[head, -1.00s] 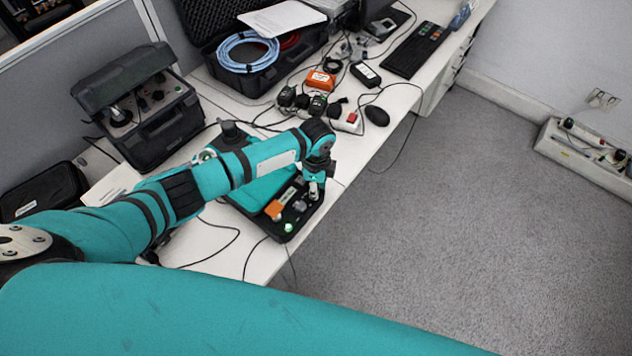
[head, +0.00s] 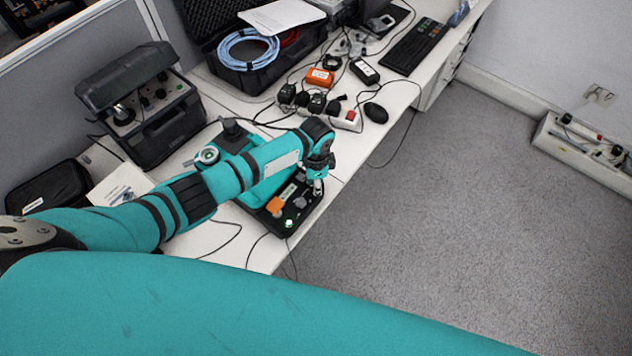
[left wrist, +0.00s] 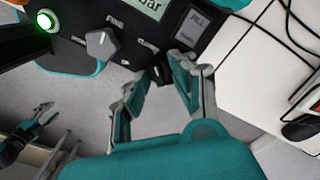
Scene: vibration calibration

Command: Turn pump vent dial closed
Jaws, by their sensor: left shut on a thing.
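The pump is a teal and black unit on the white desk, with its black control panel (head: 270,220) near the desk's front edge. In the left wrist view the panel shows a lit green button (left wrist: 46,20), a grey knob (left wrist: 100,42), part of a display (left wrist: 148,8) and a small black dial (left wrist: 160,75) at its edge. My left gripper (left wrist: 158,66) is shut on this small dial, one finger on each side. Its labels are too small to read. In the head view the left gripper (head: 317,186) is over the panel's right side. A gripper-like shape, probably my right gripper (left wrist: 42,115), shows at lower left in the wrist view; its jaws are unclear.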

